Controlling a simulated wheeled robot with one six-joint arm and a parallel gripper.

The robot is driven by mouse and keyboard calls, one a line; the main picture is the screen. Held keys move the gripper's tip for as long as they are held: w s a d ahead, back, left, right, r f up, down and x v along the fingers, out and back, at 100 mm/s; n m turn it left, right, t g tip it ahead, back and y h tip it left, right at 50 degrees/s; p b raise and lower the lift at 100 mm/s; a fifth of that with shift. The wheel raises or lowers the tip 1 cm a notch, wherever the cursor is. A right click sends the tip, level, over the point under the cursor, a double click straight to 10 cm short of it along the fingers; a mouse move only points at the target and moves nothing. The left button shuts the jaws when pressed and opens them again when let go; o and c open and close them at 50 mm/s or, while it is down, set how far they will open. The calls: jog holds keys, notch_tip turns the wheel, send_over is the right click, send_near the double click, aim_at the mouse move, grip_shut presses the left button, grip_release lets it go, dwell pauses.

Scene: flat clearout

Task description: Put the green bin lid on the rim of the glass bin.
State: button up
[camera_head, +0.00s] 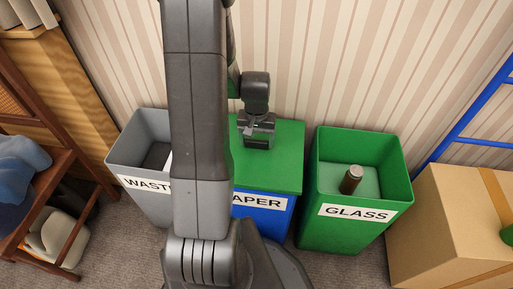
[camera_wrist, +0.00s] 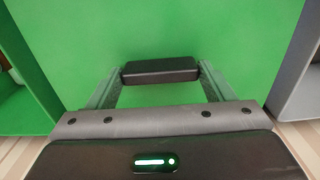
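The green bin lid (camera_head: 283,160) lies flat over the blue paper bin (camera_head: 262,213), with part of it behind my arm. The glass bin (camera_head: 330,225) is green, stands to the right and is open at the top. My gripper (camera_head: 258,143) is down at the lid's far part. In the wrist view the lid (camera_wrist: 160,30) fills the middle. A dark bar-shaped handle (camera_wrist: 160,71) lies between my two fingertips, which are at its ends. I cannot tell whether the fingers press on it.
A dark bottle (camera_head: 351,179) stands inside the glass bin. A grey waste bin (camera_head: 140,190) is left of the paper bin. A cardboard box (camera_head: 440,225) and blue ladder (camera_head: 470,125) are at the right. The striped wall (camera_head: 320,60) is close behind.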

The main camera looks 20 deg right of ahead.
jog(key=c, duration=0.7)
jog(key=shift+o, duration=0.2)
jog(key=shift+r, duration=0.2)
